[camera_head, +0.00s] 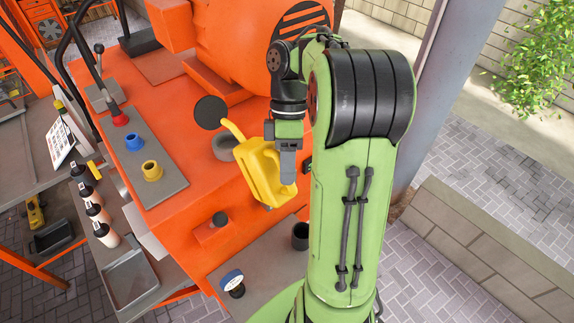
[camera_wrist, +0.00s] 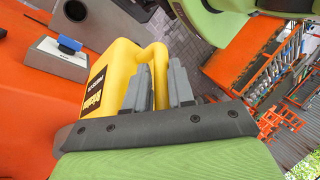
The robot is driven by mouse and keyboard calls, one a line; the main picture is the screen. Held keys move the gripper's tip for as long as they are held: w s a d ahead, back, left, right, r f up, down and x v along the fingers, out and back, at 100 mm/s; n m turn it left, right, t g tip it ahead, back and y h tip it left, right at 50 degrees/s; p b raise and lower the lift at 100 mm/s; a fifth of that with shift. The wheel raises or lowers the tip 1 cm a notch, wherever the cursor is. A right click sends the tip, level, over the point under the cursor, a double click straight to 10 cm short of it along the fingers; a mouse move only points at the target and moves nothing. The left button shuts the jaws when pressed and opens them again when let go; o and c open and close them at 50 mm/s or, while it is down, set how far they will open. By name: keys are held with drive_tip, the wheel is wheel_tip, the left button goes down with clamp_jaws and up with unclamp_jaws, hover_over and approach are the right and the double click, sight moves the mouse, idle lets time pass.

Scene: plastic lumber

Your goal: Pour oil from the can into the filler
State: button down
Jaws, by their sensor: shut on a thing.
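The yellow oil can (camera_head: 262,172) is in my gripper (camera_head: 288,165), raised above the orange machine and tilted, its spout toward the upper left. In the wrist view the can (camera_wrist: 122,72) has a dark label, and the two grey fingers of my gripper (camera_wrist: 162,88) are closed around its handle. A grey ring-shaped neck (camera_head: 225,147), which looks like the filler, is on the machine just left of the can. A black round disc (camera_head: 210,112) stands by the spout tip and looks like a lid. Any oil flow is not visible.
Several bottles (camera_head: 96,212) stand at the left.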

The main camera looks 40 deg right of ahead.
drive_tip(key=shift+w+r+g, duration=0.15)
drive_tip(key=shift+r+g, duration=0.25)
drive_tip(key=shift+r, duration=0.3)
drive_tip(key=shift+w+r+g, duration=0.15)
drive_tip(key=shift+r+g, duration=0.25)
drive_tip(key=shift+r, duration=0.25)
idle(0.6)
drive_tip(key=shift+w+r+m+g, duration=0.15)
drive_tip(key=shift+w+r+g, duration=0.2)
drive_tip(key=shift+r, duration=0.3)
drive_tip(key=shift+w+r+m+g, duration=0.2)
drive_tip(key=shift+r+g, duration=0.15)
drive_tip(key=shift+r, duration=0.3)
idle(4.8)
